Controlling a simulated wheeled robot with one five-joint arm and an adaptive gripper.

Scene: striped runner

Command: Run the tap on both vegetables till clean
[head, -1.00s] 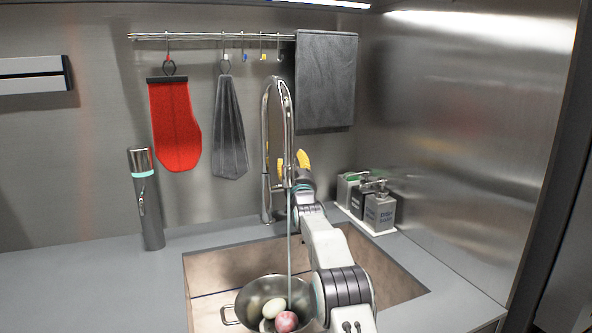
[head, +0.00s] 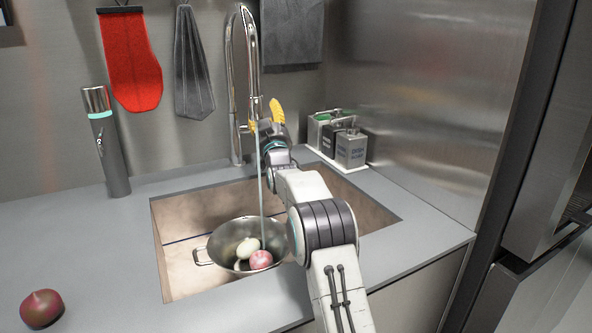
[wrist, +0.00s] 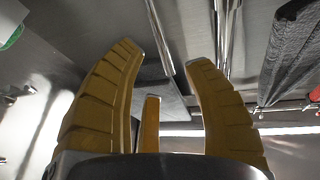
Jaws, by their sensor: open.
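The tap (head: 232,80) stands behind the sink, and a thin stream of water (head: 261,185) falls from its spout. The stream runs into a metal colander (head: 222,237) in the sink. A pale round vegetable (head: 247,247) and a pink-red one (head: 261,260) lie in the colander, the stream coming down close to them. A third, brownish-red vegetable (head: 41,308) lies on the counter at the front left. My gripper (head: 264,116), with yellow fingers, is beside the tap's spout. In the wrist view it is open (wrist: 165,54) and empty, with the tap's metal pipe (wrist: 228,40) beyond the fingers.
The sink (head: 182,222) is set in a grey counter (head: 90,230) with free room at left. Soap dispensers (head: 350,150) stand behind at right, and a tall flask (head: 107,145) at left. A red mitt (head: 130,62) and grey cloths (head: 193,65) hang on the wall.

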